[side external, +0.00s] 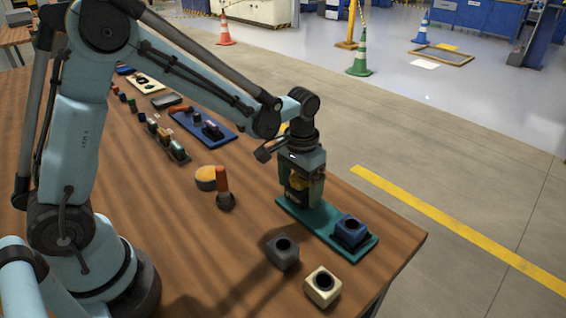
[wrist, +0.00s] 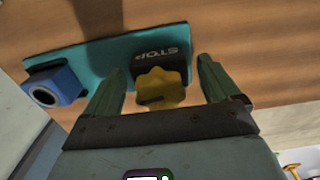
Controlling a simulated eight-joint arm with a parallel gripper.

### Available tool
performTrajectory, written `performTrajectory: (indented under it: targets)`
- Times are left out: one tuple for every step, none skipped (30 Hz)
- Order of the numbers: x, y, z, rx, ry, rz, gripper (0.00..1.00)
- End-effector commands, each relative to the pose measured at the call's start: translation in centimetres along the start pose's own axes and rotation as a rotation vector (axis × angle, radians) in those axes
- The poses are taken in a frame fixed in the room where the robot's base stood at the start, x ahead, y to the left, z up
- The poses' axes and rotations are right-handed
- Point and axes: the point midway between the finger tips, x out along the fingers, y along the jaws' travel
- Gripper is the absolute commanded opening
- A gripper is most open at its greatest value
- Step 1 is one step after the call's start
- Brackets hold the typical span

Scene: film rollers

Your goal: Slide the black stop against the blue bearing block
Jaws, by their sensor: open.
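The black stop (wrist: 172,66), lettered STOP and with a yellow knob (wrist: 158,90), sits on the teal plate (wrist: 95,62). In the side view the stop (side external: 295,195) is partly hidden under my gripper (side external: 303,190). In the wrist view the fingers of my gripper (wrist: 161,66) are open, one on each side of the stop and knob, with gaps visible. The blue bearing block (wrist: 58,86) stands at the plate's other end; it also shows in the side view (side external: 351,231). A stretch of bare plate separates it from the stop.
A grey block (side external: 283,252) and a cream block (side external: 323,288) stand in front of the plate. A blue tray (side external: 225,135) and several small parts are farther back.

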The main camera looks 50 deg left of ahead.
Motion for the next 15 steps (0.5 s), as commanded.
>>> performTrajectory:
  targets:
    - [0.45,0.0,-0.03,0.0,0.0,0.0,0.89]
    - [0.65,0.0,-0.01,0.0,0.0,0.0,0.89]
    - [0.85,0.0,0.0,0.0,0.0,0.0,0.89]
    - [0.96,0.0,0.0,0.0,0.0,0.0,0.89]
    - [1.06,0.0,0.0,0.0,0.0,0.0,0.89]
    - [1.15,0.0,0.01,0.0,0.0,0.0,0.89]
    - [1.19,0.0,0.01,0.0,0.0,0.0,0.89]
    - [1.22,0.0,0.01,0.0,0.0,0.0,0.89]
    - [1.23,0.0,0.01,0.0,0.0,0.0,0.89]
    - [1.23,0.0,0.01,0.0,0.0,0.0,0.89]
    - [1.22,0.0,0.01,0.0,0.0,0.0,0.89]
    - [1.21,0.0,0.01,0.0,0.0,0.0,0.89]
    - [1.21,0.0,0.02,0.0,0.0,0.0,0.89]
    - [1.21,0.0,0.02,0.0,0.0,0.0,0.89]
    - [1.2,0.0,0.02,0.0,0.0,0.0,0.83]
